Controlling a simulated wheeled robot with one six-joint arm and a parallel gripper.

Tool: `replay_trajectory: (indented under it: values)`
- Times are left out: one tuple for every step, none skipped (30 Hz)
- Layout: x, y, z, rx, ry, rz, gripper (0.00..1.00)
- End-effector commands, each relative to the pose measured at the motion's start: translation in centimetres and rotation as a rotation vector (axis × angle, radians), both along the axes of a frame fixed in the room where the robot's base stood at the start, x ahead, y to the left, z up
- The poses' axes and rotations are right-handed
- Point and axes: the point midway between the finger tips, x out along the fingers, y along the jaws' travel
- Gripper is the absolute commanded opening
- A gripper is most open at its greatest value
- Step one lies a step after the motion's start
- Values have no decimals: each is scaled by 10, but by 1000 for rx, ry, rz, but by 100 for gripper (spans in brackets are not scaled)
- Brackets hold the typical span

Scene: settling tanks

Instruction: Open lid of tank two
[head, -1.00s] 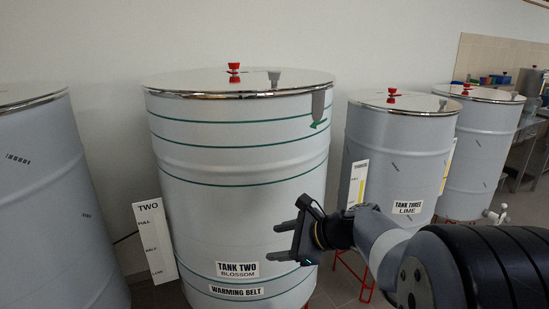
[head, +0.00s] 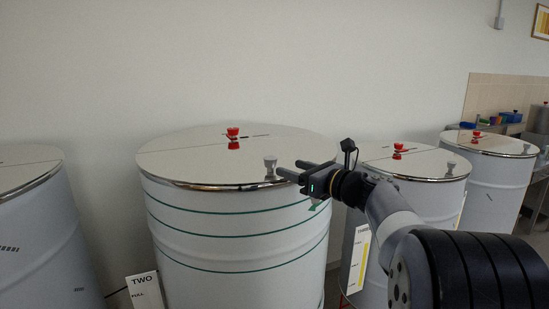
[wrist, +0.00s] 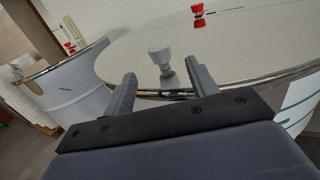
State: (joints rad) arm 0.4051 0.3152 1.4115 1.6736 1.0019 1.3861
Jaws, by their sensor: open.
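Tank two (head: 235,225) is a large pale drum with green bands, under a shiny flat lid (head: 190,155) that lies flat on its rim. A grey knob (head: 270,163) stands upright near the lid's front right edge. It also shows in the wrist view (wrist: 160,52), between the lines of my fingers and just beyond their tips. A red knob (head: 233,133) stands at the lid's middle. My gripper (head: 286,170) is open and empty at lid height, its fingertips just right of the grey knob. I see no grip on it.
Tank three (head: 415,165) with a red-knobbed lid stands close on the right, behind my arm. Another tank (head: 490,145) stands beyond it, and one (head: 30,215) stands at the left. A level board marked TWO (head: 144,290) leans by tank two.

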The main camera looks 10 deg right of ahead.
Motion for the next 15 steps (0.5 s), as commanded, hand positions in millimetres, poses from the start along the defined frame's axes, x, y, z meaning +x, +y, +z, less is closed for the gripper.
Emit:
replay_trajectory:
  values:
    - [9,7,2,1,2,5,55]
    - [14,11,2,1,2,4,55]
    - [21,15,2,0,2,4,55]
    - [25,18,2,0,2,4,55]
    - [30,21,2,0,2,3,55]
    - [35,25,2,0,2,3,55]
    - [39,27,2,-1,2,3,55]
    - [43,29,2,-1,2,2,55]
    - [47,32,1,-1,2,2,55]
    - [50,34,2,-2,1,2,55]
    - [52,35,2,-1,0,1,55]
    - [54,37,1,-1,0,1,55]
    - [56,38,1,-2,1,0,55]
    - [57,39,0,-2,1,0,55]
    - [59,40,0,-2,1,0,55]
